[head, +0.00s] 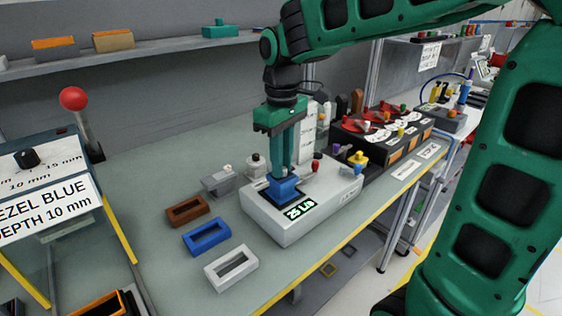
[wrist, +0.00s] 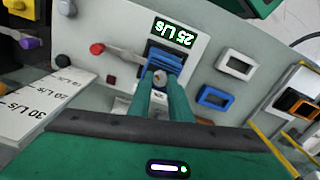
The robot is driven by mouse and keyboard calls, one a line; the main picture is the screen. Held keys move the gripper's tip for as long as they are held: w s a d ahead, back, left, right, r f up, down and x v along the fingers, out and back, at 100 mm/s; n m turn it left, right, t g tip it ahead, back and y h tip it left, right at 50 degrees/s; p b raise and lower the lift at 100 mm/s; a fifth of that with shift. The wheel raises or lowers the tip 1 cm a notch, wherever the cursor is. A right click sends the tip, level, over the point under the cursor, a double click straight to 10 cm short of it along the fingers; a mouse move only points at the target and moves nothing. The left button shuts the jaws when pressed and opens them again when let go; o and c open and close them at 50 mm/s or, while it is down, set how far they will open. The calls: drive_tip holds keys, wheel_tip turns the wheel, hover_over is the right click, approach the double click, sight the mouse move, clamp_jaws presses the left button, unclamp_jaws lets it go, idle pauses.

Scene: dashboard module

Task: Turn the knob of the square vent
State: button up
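The square vent (head: 287,190) is blue and sits on top of a white test box. In the wrist view its slatted blue face (wrist: 165,60) shows just beyond my fingertips. My gripper (head: 284,172) points straight down over the vent. In the wrist view my two green fingers (wrist: 161,80) stand a little apart, with a small pale knob (wrist: 159,77) between their tips. I cannot tell whether the fingers press on it. The display (head: 300,211) on the white box reads 25 L/s.
A red-tipped lever (head: 317,163) stands on the box beside the vent. Brown (head: 187,210), blue (head: 207,237) and white (head: 231,268) frames lie left of the box. A dark unit with red-topped dials (head: 385,130) stands behind right. A red ball lever (head: 74,100) is far left.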

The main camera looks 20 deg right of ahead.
drive_tip(key=shift+m, duration=0.3)
clamp_jaws()
drive_tip(key=o, duration=0.9)
unclamp_jaws()
wheel_tip(320, 180, up, 11)
drive_tip(key=shift+w+f, duration=0.1)
drive_tip(key=s+d+f+m, duration=0.4)
drive_tip(key=s+d+f, duration=0.2)
drive_tip(key=s, duration=0.1)
drive_tip(key=s+d+f+m, duration=0.4)
drive_tip(key=s+d+f, duration=0.1)
drive_tip(key=s, duration=0.3)
drive_tip(key=s+d+f+m, duration=0.3)
drive_tip(key=s+d+f, duration=0.3)
drive_tip(key=s+f, duration=0.1)
drive_tip(key=shift+s+d+m, duration=0.35)
drive_tip(key=shift+s+m, duration=0.05)
drive_tip(key=shift+s, duration=0.25)
